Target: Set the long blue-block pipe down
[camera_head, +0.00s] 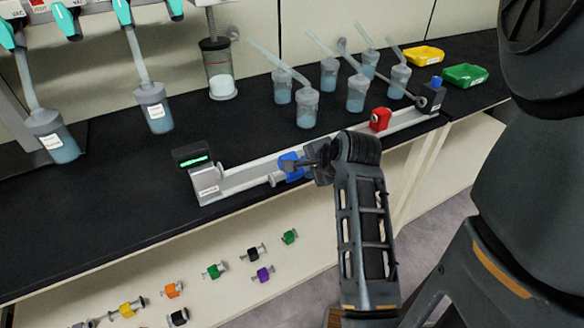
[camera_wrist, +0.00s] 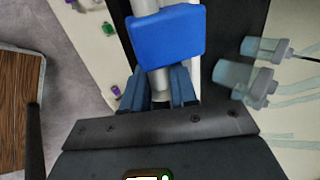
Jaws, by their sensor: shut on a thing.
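The blue-block pipe shows its blue block (camera_head: 291,167) in the head view, just left of my gripper (camera_head: 318,158), over the front part of the bench. In the wrist view the blue block (camera_wrist: 166,34) sits on a pale pipe, and my gripper (camera_wrist: 160,88) is shut on the pipe just below the block. A pale rail with a green display (camera_head: 196,163) at its left end runs along the bench front, beside and behind the pipe. I cannot tell whether the pipe touches the rail. My gripper hides part of the pipe.
A red block (camera_head: 380,119) stands on the rail's right part. Several tubed flasks (camera_head: 307,108) stand behind the rail. A yellow tray (camera_head: 423,55) and a green tray (camera_head: 466,75) are at the back right. Coloured valves line the white front panel below.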

